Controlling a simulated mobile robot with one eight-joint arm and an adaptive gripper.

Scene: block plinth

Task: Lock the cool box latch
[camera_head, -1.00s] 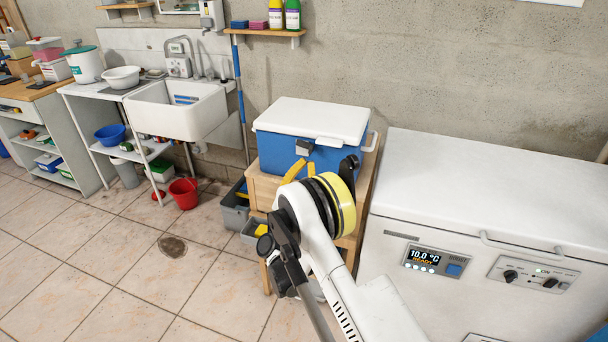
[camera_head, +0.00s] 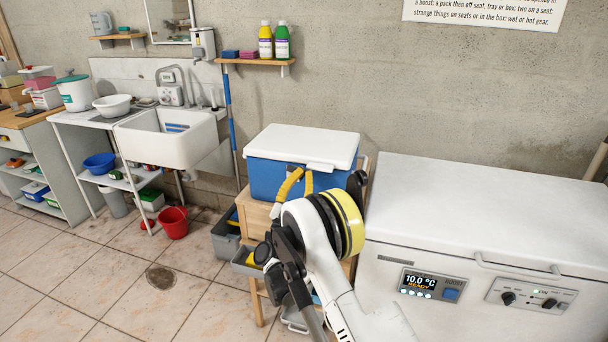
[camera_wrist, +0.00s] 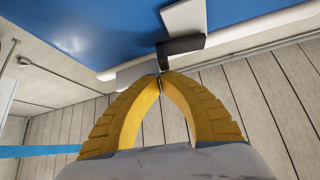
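The cool box (camera_head: 268,176) is blue with a white lid (camera_head: 305,142), which is down, and stands on a wooden stand behind my gripper. In the wrist view its blue side (camera_wrist: 80,25) fills the top. A dark grey latch piece (camera_wrist: 181,46) sits there beside a pale plate (camera_wrist: 185,18) on the blue side. My gripper (camera_wrist: 160,76) has its yellow fingertips together beside the dark latch piece; I cannot tell if they touch it. Nothing shows between the fingers. In the head view my gripper (camera_head: 303,174) is at the box's front and partly hides the latch area.
A white chest freezer (camera_head: 470,210) with a display stands close on the right. The wooden stand (camera_head: 252,212) has grey bins beside it. A sink (camera_head: 175,140) and a red bucket (camera_head: 173,222) are at the left. The tiled floor in front is mostly clear.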

